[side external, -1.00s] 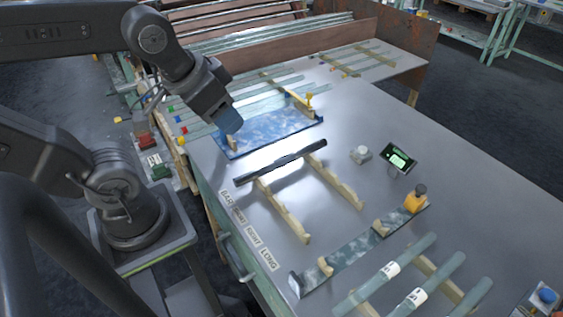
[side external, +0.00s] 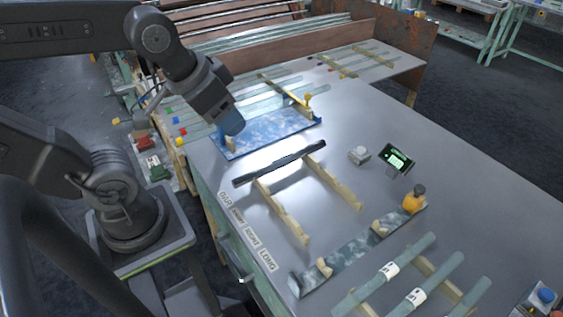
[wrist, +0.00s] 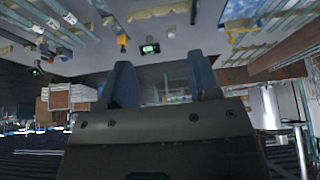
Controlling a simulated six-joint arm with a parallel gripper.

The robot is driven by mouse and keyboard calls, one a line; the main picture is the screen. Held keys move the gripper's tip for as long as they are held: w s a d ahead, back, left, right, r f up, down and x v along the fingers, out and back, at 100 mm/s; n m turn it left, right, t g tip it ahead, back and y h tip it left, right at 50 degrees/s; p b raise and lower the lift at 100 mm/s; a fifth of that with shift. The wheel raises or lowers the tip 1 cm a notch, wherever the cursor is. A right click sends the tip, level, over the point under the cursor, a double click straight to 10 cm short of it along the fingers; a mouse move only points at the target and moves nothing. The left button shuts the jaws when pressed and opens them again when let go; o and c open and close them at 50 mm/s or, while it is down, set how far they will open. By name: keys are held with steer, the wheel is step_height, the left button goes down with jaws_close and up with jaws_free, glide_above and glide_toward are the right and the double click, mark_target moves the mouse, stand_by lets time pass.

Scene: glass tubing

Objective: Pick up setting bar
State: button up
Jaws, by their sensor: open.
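The setting bar is a dark, slim bar (side external: 280,163) in the side view. It lies across the upper ends of two pale wooden rails (side external: 283,213) on the grey table. My gripper (side external: 232,130) is above the near left end of the blue mottled board (side external: 262,137), up and to the left of the bar and apart from it. In the wrist view its two blue fingers (wrist: 163,85) stand apart with nothing between them. I cannot make out the bar surely in the wrist view.
A mottled strip (side external: 345,250) with wooden blocks and a yellow-orange piece (side external: 413,199) lies to the right. Glass tubes (side external: 385,272) rest on rails at the front. A small display (side external: 398,161) and a grey knob-like piece (side external: 359,154) stand at centre right. Labels line the left edge.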

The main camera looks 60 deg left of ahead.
steer(key=w+a+f+g+y, duration=0.1)
steer(key=w+a+f+g, duration=0.3)
steer(key=w, duration=0.6)
steer(key=g, duration=0.1)
glide_above(280, 160)
steer(key=shift+y, duration=0.4)
step_height(280, 160, down, 18)
steer(key=shift+s+r, duration=0.1)
steer(key=shift+f, duration=2.7)
steer(key=shift+c, duration=0.2)
steer(key=shift+r, duration=0.1)
jaws_close()
